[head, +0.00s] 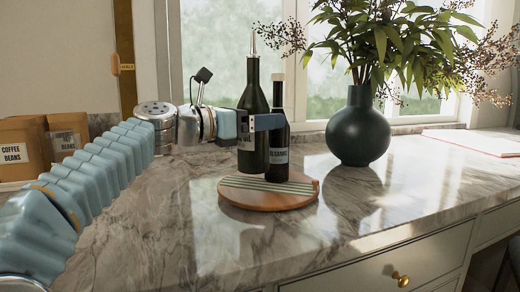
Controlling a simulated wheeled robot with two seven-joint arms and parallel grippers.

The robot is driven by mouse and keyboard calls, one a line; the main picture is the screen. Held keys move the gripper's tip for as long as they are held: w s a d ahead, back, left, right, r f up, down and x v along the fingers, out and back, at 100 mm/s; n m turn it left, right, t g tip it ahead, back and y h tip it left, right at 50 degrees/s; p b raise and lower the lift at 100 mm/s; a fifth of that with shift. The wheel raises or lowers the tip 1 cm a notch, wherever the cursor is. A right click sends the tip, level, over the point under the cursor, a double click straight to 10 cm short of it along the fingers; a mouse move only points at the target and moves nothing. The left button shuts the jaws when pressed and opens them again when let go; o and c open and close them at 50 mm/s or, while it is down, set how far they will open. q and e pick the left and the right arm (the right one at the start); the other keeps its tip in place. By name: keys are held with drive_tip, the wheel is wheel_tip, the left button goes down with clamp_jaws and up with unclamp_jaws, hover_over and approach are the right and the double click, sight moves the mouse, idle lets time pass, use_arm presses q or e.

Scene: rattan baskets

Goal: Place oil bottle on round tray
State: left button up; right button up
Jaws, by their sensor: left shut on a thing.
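The oil bottle (252,95) is tall dark green glass with a silver pourer and a pale label. It stands upright at the back left of the round wooden tray (262,205); I cannot tell whether its base touches the tray. My left gripper (265,122) reaches in from the left and is shut on the oil bottle around its upper body, a finger crossing in front and hiding part of it. A shorter dark bottle labelled balsamic (279,158) is upright on the tray, close to the right of the oil bottle. My right gripper is not in view.
A round dark vase (358,130) with leafy branches stands right of the tray. Coffee bean boxes (68,135) are at the far left, and an open book (470,142) lies at the right. The marble counter (150,240) is clear in front.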

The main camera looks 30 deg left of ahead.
use_arm(q)
drive_tip(key=shift+w+a+f, duration=0.2)
drive_tip(key=shift+w+f, duration=0.1)
drive_tip(key=shift+f, duration=0.15)
drive_tip(key=f, duration=0.1)
drive_tip(key=f+b, duration=0.1)
drive_tip(key=w+f+b, duration=0.1)
drive_tip(key=f, duration=0.1)
drive_tip(key=shift+a, duration=0.4)
drive_tip(key=shift+f, duration=0.2)
drive_tip(key=o, duration=1.7)
drive_tip(key=shift+f, duration=0.15)
drive_tip(key=shift+c, duration=0.2)
drive_tip(key=b+v, duration=0.1)
drive_tip(key=v, duration=1.1)
